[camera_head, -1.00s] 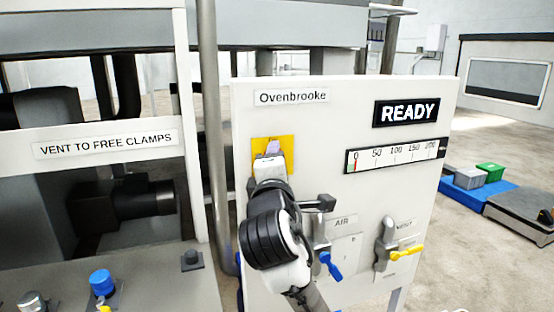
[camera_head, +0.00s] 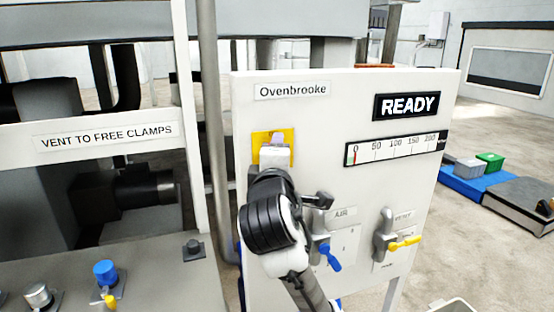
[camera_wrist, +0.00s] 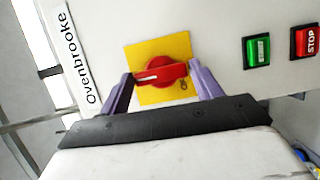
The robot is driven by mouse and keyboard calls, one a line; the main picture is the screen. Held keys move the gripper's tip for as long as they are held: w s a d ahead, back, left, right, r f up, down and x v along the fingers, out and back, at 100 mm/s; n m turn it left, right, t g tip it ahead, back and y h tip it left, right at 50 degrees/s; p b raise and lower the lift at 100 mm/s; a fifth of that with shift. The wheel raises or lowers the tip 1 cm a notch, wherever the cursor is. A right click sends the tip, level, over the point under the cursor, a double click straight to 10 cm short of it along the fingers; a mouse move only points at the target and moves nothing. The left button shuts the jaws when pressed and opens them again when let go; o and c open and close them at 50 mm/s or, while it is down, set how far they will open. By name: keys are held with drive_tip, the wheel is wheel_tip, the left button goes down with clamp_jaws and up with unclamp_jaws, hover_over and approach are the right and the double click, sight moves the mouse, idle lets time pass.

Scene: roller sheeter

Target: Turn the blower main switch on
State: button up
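The main switch is a red rotary knob (camera_wrist: 160,72) with a white pointer mark on a yellow plate (camera_wrist: 183,47), on the white panel marked Ovenbrooke. In the head view the yellow plate (camera_head: 262,139) shows behind my gripper (camera_head: 275,141), which hides the knob. In the wrist view my gripper (camera_wrist: 160,78) has its two purple fingers apart, one at each end of the red knob. The left finger is very close to the knob's end. I cannot tell whether either finger touches it.
A green button (camera_wrist: 257,50) and a red STOP button (camera_wrist: 306,41) sit beside the plate. A blue-handled AIR valve (camera_head: 330,256) and a yellow-handled valve (camera_head: 404,243) are lower on the panel. The display (camera_head: 406,106) reads READY above a gauge (camera_head: 396,148) near 0.

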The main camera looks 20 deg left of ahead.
drive_tip(key=shift+o, duration=1.4)
drive_tip(key=shift+s, duration=0.1)
drive_tip(key=b+v, duration=0.8)
drive_tip(key=v, duration=0.5)
drive_tip(key=shift+s+d, duration=0.2)
drive_tip(key=shift+s, duration=0.05)
drive_tip(key=shift+r, duration=0.1)
drive_tip(key=shift+a, duration=0.1)
